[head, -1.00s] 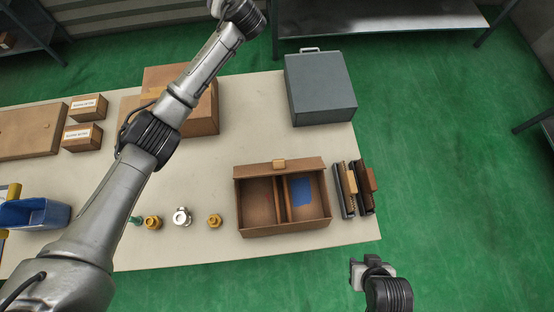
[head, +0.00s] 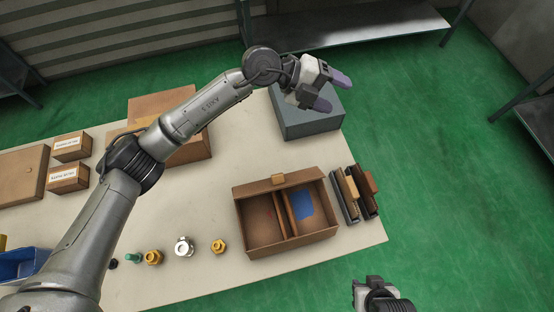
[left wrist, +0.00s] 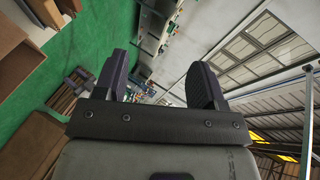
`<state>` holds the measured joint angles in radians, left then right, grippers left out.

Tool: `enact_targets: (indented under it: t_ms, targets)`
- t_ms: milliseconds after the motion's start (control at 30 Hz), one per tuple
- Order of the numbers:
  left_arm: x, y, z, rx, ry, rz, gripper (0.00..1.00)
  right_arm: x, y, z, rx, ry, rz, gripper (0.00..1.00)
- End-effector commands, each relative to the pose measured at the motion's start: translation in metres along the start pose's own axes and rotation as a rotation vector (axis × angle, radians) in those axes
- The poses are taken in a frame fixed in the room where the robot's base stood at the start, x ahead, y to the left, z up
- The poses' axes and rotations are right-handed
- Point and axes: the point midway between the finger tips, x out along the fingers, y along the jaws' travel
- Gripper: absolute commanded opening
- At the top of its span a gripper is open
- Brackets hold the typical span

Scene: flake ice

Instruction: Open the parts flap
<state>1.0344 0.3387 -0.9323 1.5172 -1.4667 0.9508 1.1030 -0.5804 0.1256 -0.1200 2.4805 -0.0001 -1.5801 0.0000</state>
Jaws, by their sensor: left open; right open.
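No part in view is clearly marked as the parts flap. A grey box (head: 305,123) with a flat top stands at the back right of the table, partly hidden behind my left gripper. My left gripper (head: 332,91) is open and empty, appearing over that box in the head view; its height above it is hard to tell. In the left wrist view its two dark fingers (left wrist: 160,80) are spread with nothing between them. A brown two-compartment box (head: 258,241) with a small knob (head: 278,179) at its back edge shows its inside. My right gripper (head: 367,284) is open, off the table's front right.
Two slim dark holders (head: 343,202) with brown blocks stand right of the brown box. Yellow fittings (head: 153,257), a silver fitting (head: 184,246) and a green piece lie at the front. Brown boxes (head: 70,147) and a blue bin (head: 22,266) are at left. The table's middle is mostly clear.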

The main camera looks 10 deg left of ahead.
Motion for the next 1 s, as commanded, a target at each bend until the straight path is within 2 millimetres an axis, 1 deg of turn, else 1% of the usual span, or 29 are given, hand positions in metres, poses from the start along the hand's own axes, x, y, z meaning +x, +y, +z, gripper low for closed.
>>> enact_targets:
  t_ms: [33, 100, 200, 300, 400, 533, 667, 767, 867, 1000]
  targets:
    - [-0.001, 0.016, -0.006, -0.001, 0.020, 0.109, 0.64, 0.000, 0.000, 0.000, 0.001, 0.000, -0.001, 0.43]
    - [-0.006, 0.041, -0.012, -0.016, 0.039, 0.273, 0.64, 0.000, -0.001, 0.000, 0.003, 0.001, -0.002, 0.43]
    - [-0.019, 0.073, -0.016, -0.060, 0.047, 0.497, 0.64, 0.000, -0.002, -0.001, 0.006, 0.001, -0.005, 0.43]
    - [-0.037, 0.099, -0.019, -0.118, 0.045, 0.693, 0.64, 0.000, -0.003, -0.001, 0.009, 0.001, -0.007, 0.43]
    - [-0.054, 0.117, -0.024, -0.179, 0.043, 0.850, 0.64, 0.000, -0.003, -0.001, 0.010, 0.002, -0.007, 0.43]
    - [-0.073, 0.130, -0.031, -0.250, 0.049, 0.993, 0.64, 0.000, -0.003, -0.001, 0.009, 0.002, -0.007, 0.43]
    - [-0.083, 0.136, -0.035, -0.313, 0.035, 1.070, 0.64, 0.000, -0.003, -0.001, 0.009, 0.001, -0.007, 0.43]
    - [-0.080, 0.139, -0.035, -0.342, 0.019, 1.067, 0.64, 0.000, -0.002, -0.001, 0.008, 0.001, -0.006, 0.43]
    - [-0.075, 0.147, -0.037, -0.350, 0.014, 1.066, 0.64, 0.001, -0.002, 0.000, 0.005, 0.001, -0.004, 0.43]
    - [-0.064, 0.168, -0.042, -0.350, 0.017, 1.066, 0.64, 0.001, 0.000, 0.000, 0.000, 0.000, 0.000, 0.43]
